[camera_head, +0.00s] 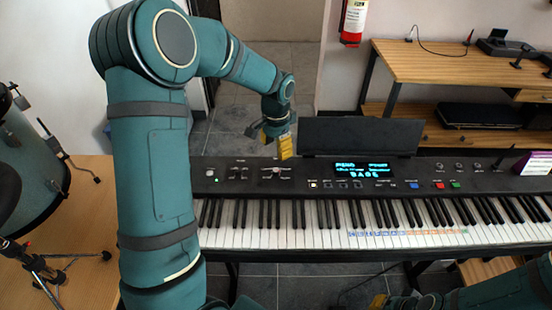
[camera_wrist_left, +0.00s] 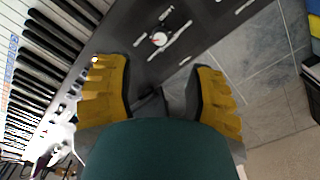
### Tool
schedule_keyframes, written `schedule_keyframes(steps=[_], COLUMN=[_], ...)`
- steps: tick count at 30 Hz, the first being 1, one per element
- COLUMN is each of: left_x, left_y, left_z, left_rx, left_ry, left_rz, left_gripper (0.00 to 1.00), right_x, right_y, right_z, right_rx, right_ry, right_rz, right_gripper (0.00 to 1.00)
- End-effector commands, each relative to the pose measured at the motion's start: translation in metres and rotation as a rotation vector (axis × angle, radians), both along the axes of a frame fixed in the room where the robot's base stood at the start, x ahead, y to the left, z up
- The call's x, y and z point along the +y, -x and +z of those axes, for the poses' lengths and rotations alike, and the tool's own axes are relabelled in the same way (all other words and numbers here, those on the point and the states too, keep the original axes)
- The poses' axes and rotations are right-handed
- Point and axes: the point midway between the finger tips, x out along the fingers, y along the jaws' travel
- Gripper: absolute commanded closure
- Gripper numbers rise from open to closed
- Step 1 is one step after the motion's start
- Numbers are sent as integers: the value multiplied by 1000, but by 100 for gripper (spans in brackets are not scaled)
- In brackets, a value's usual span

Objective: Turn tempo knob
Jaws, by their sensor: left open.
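The black keyboard (camera_head: 320,184) spans the middle of the head view, with its control panel along the back edge. On the panel's left part is a small pale knob (camera_head: 275,172) with white marks around it; its label is too small to read. A knob with a red mark and white marks around it (camera_wrist_left: 160,39) shows in the left wrist view, beyond the fingertips. My left gripper (camera_head: 277,143), with yellow fingers, is open and empty above the rear of the panel; its spread fingers also show in the left wrist view (camera_wrist_left: 158,80). My right gripper (camera_head: 378,300) shows only partly at the bottom edge.
A black music stand (camera_head: 360,134) rises behind the panel, right of my left gripper. A lit blue display (camera_head: 362,170) and coloured buttons lie to the right. A purple-and-white object (camera_head: 535,163) sits at the right end. Drums (camera_head: 30,180) stand at left; a wooden shelf (camera_head: 440,62) stands behind.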

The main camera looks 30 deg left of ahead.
Motion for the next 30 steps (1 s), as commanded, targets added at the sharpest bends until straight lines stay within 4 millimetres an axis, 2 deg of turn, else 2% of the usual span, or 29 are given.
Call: schedule_keyframes(steps=[3, 7, 24, 26, 30], left_x=[0, 0, 0, 0, 0], left_y=[-1, 0, 0, 0, 0], left_z=[15, 22, 24, 28, 55], left_rx=[-2, 0, 0, 0, 0], left_ry=[0, 0, 0, 0, 0], left_rz=[1, 0, 0, 0, 0], left_gripper=[46, 46, 46, 46, 46], right_x=[0, 0, 0, 0, -1], right_y=[0, 0, 0, 0, -4], right_z=[0, 0, 1, 5, 32], right_rx=[0, 0, 0, -1, -11], right_ry=[0, 0, 0, 0, 0], right_rz=[0, 0, 0, -1, -8], right_gripper=[100, 100, 100, 100, 100])
